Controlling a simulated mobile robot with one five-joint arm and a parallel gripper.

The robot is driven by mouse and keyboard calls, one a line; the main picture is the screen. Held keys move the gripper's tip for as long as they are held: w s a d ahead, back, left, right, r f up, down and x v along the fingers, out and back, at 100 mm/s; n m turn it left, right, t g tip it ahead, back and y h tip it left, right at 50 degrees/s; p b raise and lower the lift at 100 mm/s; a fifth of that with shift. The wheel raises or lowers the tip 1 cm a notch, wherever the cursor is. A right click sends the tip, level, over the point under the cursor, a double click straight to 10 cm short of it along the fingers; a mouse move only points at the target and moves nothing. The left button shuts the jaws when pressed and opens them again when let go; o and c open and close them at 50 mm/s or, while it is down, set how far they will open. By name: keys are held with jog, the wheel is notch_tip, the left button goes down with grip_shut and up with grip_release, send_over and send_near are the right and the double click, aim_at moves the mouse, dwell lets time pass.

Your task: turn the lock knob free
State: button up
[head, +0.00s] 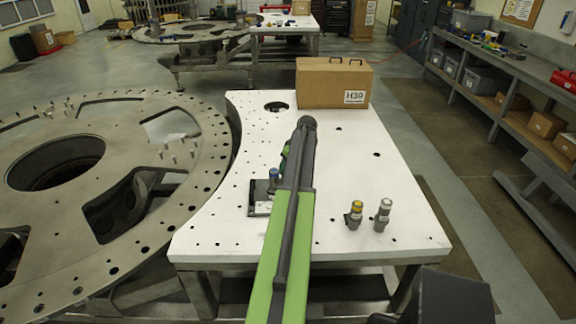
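A small dark fixture (259,192) sits on the white plate, left of my arm. A small upright piece with a blue top (273,175) stands at it, close beside my arm; it may be the lock knob, but it is too small to be sure. My green and black arm reaches forward over the plate and covers part of the fixture's right side. My gripper is hidden behind the arm, so its fingers and any contact with the knob do not show.
Two small fittings, one yellow-topped (354,215) and one silver (383,214), stand on the right. A large metal ring (190,165) lies along the left. The plate's middle right is clear.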

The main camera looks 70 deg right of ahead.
jog(key=p+v, duration=1.5)
jog(key=v, duration=0.2)
jog(key=shift+s+p, duration=0.2)
jog(key=shift+p, duration=0.2)
jog(key=shift+r, duration=0.1)
